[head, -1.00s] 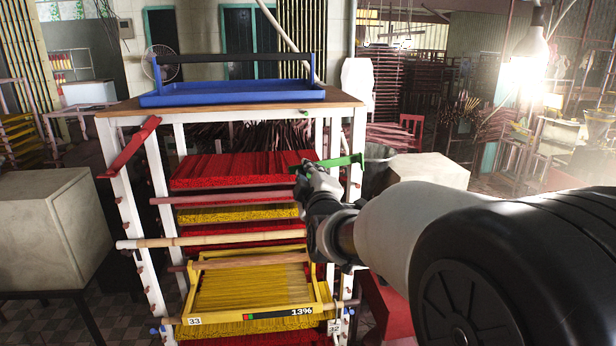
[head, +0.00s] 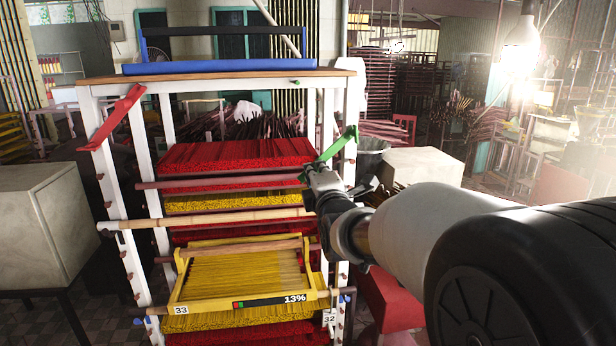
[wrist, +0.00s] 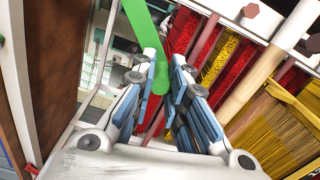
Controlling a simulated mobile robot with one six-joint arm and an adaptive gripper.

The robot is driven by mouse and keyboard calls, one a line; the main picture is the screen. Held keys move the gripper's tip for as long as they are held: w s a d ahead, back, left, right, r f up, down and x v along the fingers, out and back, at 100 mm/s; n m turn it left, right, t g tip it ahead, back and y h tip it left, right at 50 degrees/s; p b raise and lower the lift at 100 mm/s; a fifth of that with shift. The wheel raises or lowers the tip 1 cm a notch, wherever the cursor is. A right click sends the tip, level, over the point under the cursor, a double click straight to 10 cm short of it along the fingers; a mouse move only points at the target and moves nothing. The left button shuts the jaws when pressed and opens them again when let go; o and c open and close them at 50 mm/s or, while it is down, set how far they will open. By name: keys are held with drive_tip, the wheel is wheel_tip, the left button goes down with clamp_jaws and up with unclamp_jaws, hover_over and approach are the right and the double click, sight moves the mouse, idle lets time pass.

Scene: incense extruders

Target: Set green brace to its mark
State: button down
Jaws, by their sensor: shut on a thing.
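The green brace (head: 338,147) is a flat bar at the right front post of the white rack (head: 117,190). It slants up to the right in the head view, its upper end in front of the post. My gripper (head: 312,176) is shut on its lower left part. In the wrist view the green brace (wrist: 146,32) runs up from between my fingers (wrist: 163,82). I cannot tell whether it touches the post. A small green peg (head: 295,83) shows on the front edge of the rack's top. No clear mark for the brace can be made out.
A red brace (head: 114,118) slants across the left front post. A blue tray (head: 210,66) stands on the rack's top. Red and yellow incense bundles (head: 238,153) fill the shelves. A bamboo pole (head: 210,219) and a yellow frame (head: 247,299) jut forward.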

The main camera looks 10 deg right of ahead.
idle(0.4)
drive_tip(key=c, duration=1.5)
unclamp_jaws()
drive_tip(key=shift+c, duration=0.2)
drive_tip(key=s, duration=1.2)
drive_tip(key=s+f+m+g, duration=0.4)
drive_tip(key=s+f+m, duration=0.1)
drive_tip(key=s, duration=0.5)
drive_tip(key=s+f+m+g, duration=0.5)
drive_tip(key=s+m, duration=0.3)
drive_tip(key=s, duration=0.2)
drive_tip(key=s+f+m+g, duration=0.4)
drive_tip(key=s+f+m, duration=0.2)
drive_tip(key=s, duration=0.5)
drive_tip(key=shift+d+f+m, duration=0.25)
drive_tip(key=shift+f+m, duration=0.15)
drive_tip(key=shift+f, duration=0.25)
